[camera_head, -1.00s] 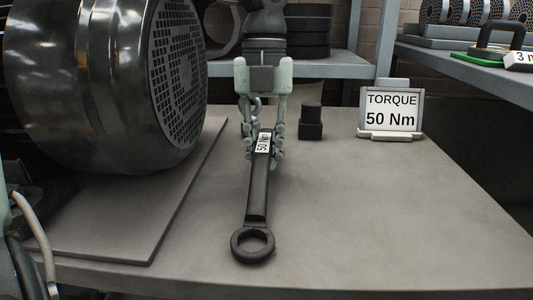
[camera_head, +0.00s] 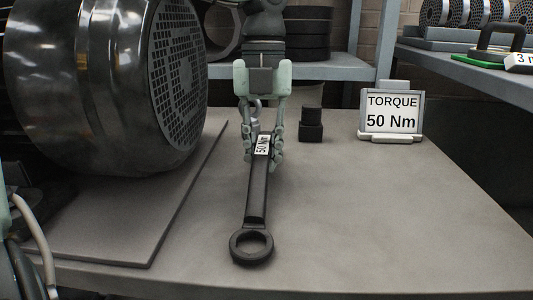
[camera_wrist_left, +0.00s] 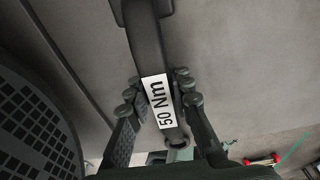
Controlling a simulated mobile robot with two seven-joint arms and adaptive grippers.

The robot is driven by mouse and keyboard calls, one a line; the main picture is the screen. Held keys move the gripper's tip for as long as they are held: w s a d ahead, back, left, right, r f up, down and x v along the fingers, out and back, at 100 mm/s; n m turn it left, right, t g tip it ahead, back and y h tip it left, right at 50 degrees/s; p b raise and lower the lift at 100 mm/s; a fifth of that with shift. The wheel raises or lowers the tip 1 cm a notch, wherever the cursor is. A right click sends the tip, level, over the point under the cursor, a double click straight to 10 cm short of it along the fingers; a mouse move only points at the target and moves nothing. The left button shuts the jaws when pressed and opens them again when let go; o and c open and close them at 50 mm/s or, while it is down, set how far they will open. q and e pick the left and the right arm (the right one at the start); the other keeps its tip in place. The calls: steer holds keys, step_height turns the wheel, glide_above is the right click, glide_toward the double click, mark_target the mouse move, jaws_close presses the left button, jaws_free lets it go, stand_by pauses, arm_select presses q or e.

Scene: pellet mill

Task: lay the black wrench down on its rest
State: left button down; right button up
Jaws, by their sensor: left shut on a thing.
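The black wrench (camera_head: 257,195) has a ring end toward me and a white "50 Nm" label. My left gripper (camera_head: 263,150) is shut on its far part, around the label. The left wrist view also shows the wrench (camera_wrist_left: 146,45) between the fingers of the left gripper (camera_wrist_left: 160,98). The wrench lies lengthwise over the grey tabletop (camera_head: 350,220); I cannot tell whether its ring end touches the top. I cannot make out a rest under it. My right gripper is not in view.
A large dark drum with a perforated face (camera_head: 177,75) stands at left on a flat plate (camera_head: 130,225). A small black stepped block (camera_head: 311,125) and a "TORQUE 50 Nm" sign (camera_head: 391,112) stand to the right of the gripper. The front right tabletop is clear.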

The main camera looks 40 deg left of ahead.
arm_select(q)
steer(key=shift+a+f, duration=0.2)
steer(key=shift+f, duration=0.05)
